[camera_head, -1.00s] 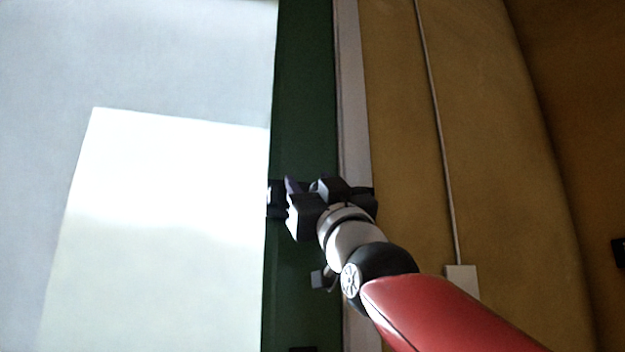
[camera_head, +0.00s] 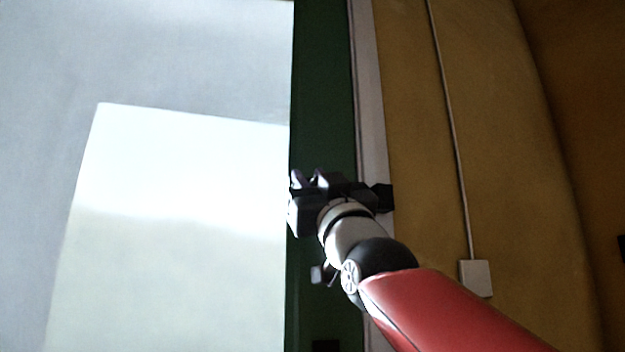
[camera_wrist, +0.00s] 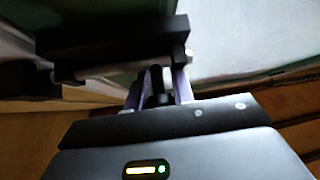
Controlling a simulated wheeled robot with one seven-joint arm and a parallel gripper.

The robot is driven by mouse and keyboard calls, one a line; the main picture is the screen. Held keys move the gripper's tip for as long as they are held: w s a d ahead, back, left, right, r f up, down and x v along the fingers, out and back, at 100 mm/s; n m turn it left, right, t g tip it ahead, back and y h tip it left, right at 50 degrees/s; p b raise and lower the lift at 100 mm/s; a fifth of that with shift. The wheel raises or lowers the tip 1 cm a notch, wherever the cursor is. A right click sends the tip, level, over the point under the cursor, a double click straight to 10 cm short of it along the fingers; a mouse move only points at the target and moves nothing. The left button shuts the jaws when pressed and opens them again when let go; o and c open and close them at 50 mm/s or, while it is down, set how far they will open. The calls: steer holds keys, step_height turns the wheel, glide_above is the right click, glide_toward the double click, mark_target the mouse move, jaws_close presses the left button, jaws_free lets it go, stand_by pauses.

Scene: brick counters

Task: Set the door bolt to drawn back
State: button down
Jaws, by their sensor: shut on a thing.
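The door bolt is a dark fitting on the green door edge, largely hidden by my gripper (camera_head: 307,181) in the head view. In the wrist view the bolt's dark housing (camera_wrist: 115,38) lies across the top, with a silver rod (camera_wrist: 110,70) below it. A short dark knob (camera_wrist: 157,82) stands between my purple fingers. My gripper is shut on this knob. A dark block (camera_head: 382,197) shows right of my gripper, over the pale door frame. How far the rod reaches cannot be told.
The door (camera_head: 321,90) is green with a large pale panel (camera_head: 180,180) to the left. A yellow-brown wall (camera_head: 420,130) with a pale box (camera_head: 476,278) and thin conduit is at right.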

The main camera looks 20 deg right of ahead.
steer(key=shift+a, duration=0.25)
steer(key=c, duration=1.2)
jaws_free()
steer(key=b+v, duration=0.4)
steer(key=v, duration=0.3)
steer(key=shift+s+f, duration=0.25)
steer(key=shift+s, duration=0.1)
